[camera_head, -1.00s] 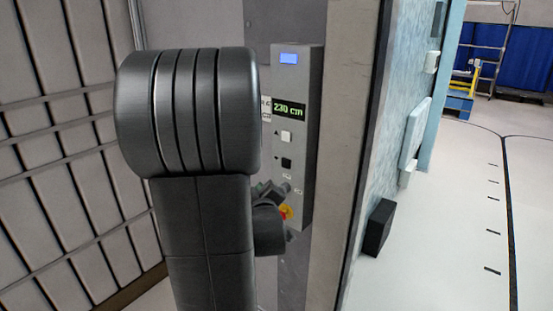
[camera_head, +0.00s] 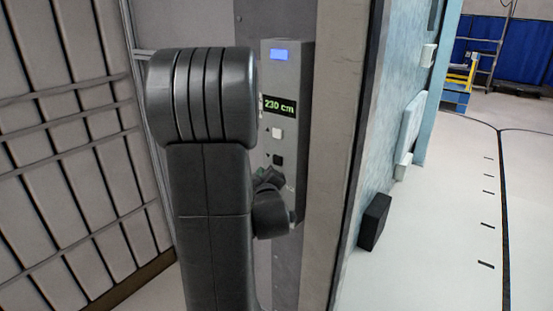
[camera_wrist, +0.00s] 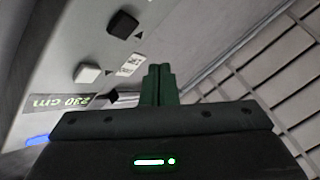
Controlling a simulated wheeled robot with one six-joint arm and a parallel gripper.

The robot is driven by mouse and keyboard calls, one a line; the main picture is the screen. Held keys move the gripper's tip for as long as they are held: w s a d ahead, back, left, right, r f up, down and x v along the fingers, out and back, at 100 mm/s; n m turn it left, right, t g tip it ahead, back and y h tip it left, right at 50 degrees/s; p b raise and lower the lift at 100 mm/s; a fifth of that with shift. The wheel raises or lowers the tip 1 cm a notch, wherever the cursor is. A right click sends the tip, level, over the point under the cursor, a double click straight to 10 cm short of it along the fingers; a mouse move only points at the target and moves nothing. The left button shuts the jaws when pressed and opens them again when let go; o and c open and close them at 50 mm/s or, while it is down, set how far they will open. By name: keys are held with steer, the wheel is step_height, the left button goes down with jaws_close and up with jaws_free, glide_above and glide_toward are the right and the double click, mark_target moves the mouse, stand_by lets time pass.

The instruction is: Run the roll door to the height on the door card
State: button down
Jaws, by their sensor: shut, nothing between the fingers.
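A grey control box (camera_head: 298,130) is on the wall in the head view. Its display (camera_head: 279,106) reads 230 cm, with a blue screen (camera_head: 278,54) above it. A white button (camera_head: 277,133) sits above a black button (camera_head: 277,159). The wrist view also shows the black button (camera_wrist: 122,22), the white button (camera_wrist: 87,72) and the display (camera_wrist: 60,102). My gripper (camera_wrist: 158,72) is shut and empty, beside the buttons in that view; contact cannot be told.
A slatted panel (camera_head: 82,130) stands at the left; I cannot tell whether it is the roll door. A post (camera_head: 335,130) stands right of the box. A black block (camera_head: 374,222) is on the floor beside the bluish wall. Open floor (camera_head: 440,230) lies at right.

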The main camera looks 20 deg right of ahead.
mark_target(273, 160)
steer(key=shift+w+d+b, duration=0.2)
steer(key=shift+w+d, duration=0.5)
steer(key=shift+d, duration=0.2)
steer(key=shift+w+d+b, duration=0.15)
steer(key=shift+w+d, duration=0.55)
steer(key=shift+d, duration=0.2)
steer(key=shift+d, duration=0.1)
stand_by(0.7)
steer(key=shift+w+d+b, duration=0.2)
steer(key=shift+w+b, duration=0.05)
steer(key=shift+b, duration=0.25)
steer(key=shift+w+d+b, duration=0.25)
steer(key=shift+d+b, duration=0.05)
steer(key=shift+d, duration=0.05)
stand_by(0.5)
steer(key=shift+a, duration=0.1)
stand_by(3.5)
steer(key=shift+s+a+b, duration=0.5)
steer(key=shift+a+b, duration=0.05)
steer(key=shift+b, duration=0.15)
